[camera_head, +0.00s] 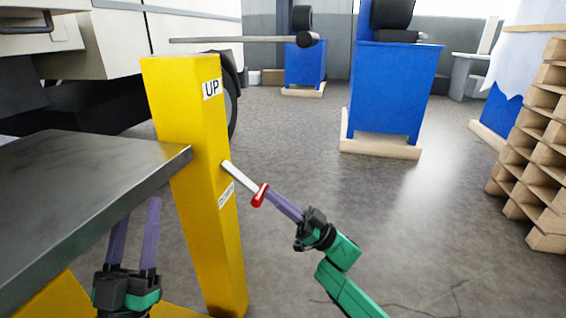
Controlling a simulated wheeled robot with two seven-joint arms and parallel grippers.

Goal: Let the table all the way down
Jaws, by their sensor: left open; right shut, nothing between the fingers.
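The grey metal table (80,190) fills the left side, its edge beside a yellow post (195,170). The post has an "UP" label (212,89) near its top and a smaller, hard-to-read label (226,195) lower down. A pale lever (240,178) sticks out of the post between the labels, slanting down to the right to a red grip (260,195). My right gripper (270,192) is shut, its fingertips at the red grip; whether they touch it I cannot tell. My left gripper (138,218) is open and empty by the table's front edge, its fingers pointing up.
Blue machine stands (392,90) on pale wooden bases are further back. Stacked wooden crates or pallets (540,150) stand at the right edge. A grey horizontal bar (235,40) passes behind the post's top. The grey floor (400,210) right of the post is clear.

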